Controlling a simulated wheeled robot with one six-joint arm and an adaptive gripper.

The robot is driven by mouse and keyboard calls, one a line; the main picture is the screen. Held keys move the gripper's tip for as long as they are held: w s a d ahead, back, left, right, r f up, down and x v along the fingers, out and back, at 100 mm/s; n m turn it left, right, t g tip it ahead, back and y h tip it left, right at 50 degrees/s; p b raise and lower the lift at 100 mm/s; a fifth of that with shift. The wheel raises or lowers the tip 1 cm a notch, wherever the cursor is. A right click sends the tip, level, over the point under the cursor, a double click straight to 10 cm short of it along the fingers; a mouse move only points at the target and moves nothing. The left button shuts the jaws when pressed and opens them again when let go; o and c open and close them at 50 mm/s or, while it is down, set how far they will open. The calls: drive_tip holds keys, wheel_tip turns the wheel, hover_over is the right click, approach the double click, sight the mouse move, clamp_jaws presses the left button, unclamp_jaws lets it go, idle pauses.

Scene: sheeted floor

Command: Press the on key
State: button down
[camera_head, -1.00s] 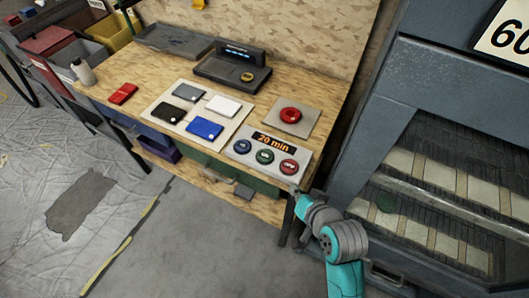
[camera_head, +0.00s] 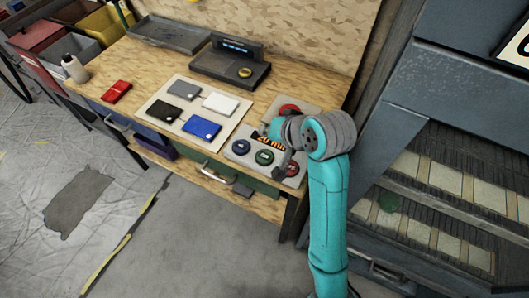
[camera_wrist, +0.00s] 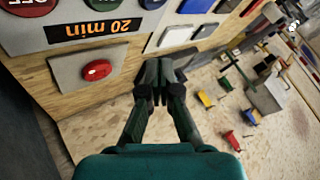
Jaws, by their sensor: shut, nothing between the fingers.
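A grey key panel (camera_head: 234,156) with a "20 min" display stands at the right front of the table. It carries a blue key (camera_head: 241,147), a green key (camera_head: 264,157) and a red key (camera_head: 290,169) in a row. In the wrist view the red key (camera_wrist: 32,5) reads "OFF"; the lettering on the green key (camera_wrist: 103,3) is cut off, so I cannot read which is on. My gripper (camera_wrist: 157,90) is shut and empty, above the table and apart from the keys. In the head view my wrist covers part of the panel and hides the fingertips.
A separate red button (camera_head: 289,107) on a square plate sits behind the panel, partly covered by my arm. A board with several coloured cases (camera_head: 202,128) lies to the left. A dark device (camera_head: 229,72) stands behind. A large grey machine (camera_head: 440,110) closes off the right.

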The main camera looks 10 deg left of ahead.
sight(266, 157)
idle(0.4)
drive_tip(key=shift+f, duration=4.4)
drive_tip(key=shift+f, duration=0.15)
drive_tip(key=shift+f, duration=0.25)
drive_tip(key=shift+f, duration=0.4)
drive_tip(key=shift+r, duration=0.85)
drive_tip(key=shift+r, duration=0.1)
drive_tip(key=shift+r, duration=2.4)
